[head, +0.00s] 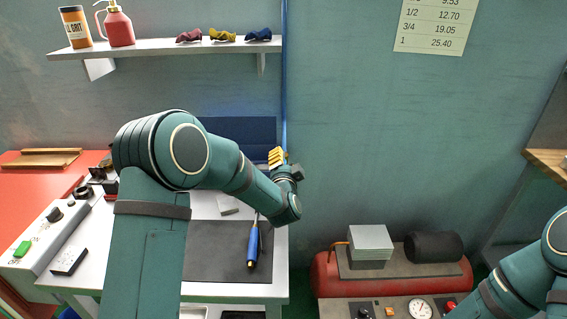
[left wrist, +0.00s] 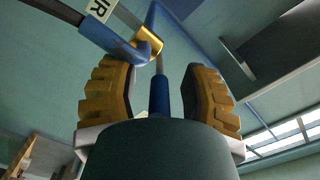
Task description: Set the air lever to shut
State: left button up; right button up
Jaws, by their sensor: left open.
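In the left wrist view, the air lever (left wrist: 122,47) shows as a blue handle reaching up and left from a brass valve body (left wrist: 149,42). A white tag with letters ending in "IR" (left wrist: 101,9) is beside it. A pipe with a blue lower part (left wrist: 159,95) runs below the valve, seen between my fingers. My left gripper (left wrist: 158,92) is open, its two yellow-brown ribbed fingers apart and nothing gripped. In the head view, my left gripper (head: 278,157) is at the wall pipe, and my arm hides the valve. My right gripper is out of view; only its arm shows.
A blue vertical pipe (head: 285,75) runs up the wall. A shelf (head: 170,47) with bottles and cloths is at upper left. A workbench with a dark mat (head: 215,265) and a blue-handled tool (head: 253,245) lies below. A red compressor (head: 327,275) stands at lower right.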

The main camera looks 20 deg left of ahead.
pick_arm(q)
jog(key=shift+o, duration=0.3)
jog(key=shift+w, duration=0.15)
grip_shut()
